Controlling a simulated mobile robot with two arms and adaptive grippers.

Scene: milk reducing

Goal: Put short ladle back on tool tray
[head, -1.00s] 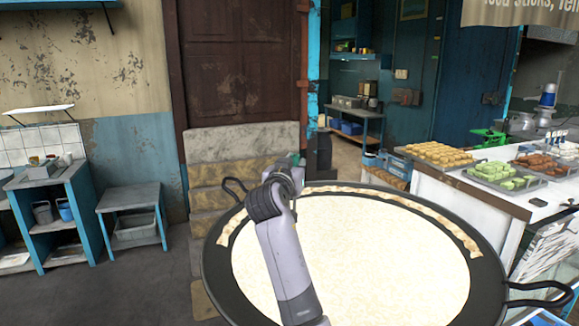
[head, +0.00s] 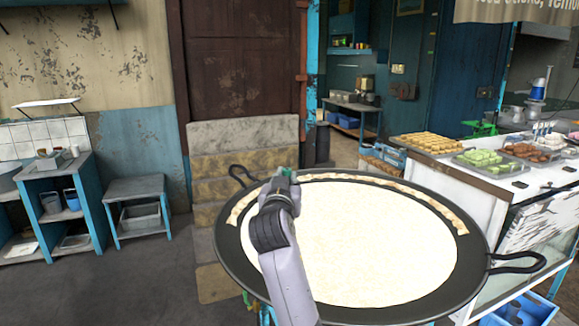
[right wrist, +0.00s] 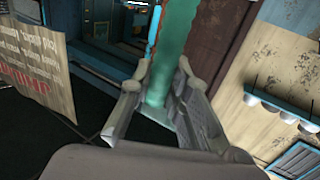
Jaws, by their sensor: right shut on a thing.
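My right gripper (head: 283,180) is over the left rim of the big pan in the head view, seen from behind, its fingers mostly hidden by the wrist. In the right wrist view (right wrist: 164,80) its fingers are shut on a long teal-green piece (right wrist: 172,55), which I take to be the short ladle. Only a strip of it shows; its bowl cannot be made out. A small bit of green (head: 285,171) shows at the fingertips in the head view. I cannot make out the tool tray for sure. My left gripper is not in view.
The round black pan (head: 232,262), with pale batter (head: 350,240), fills the front. A white counter (head: 480,192) with food trays stands right, blue crates (head: 525,310) below it. A low grey table (head: 137,188) and blue shelf (head: 50,175) stand left. Floor between is bare.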

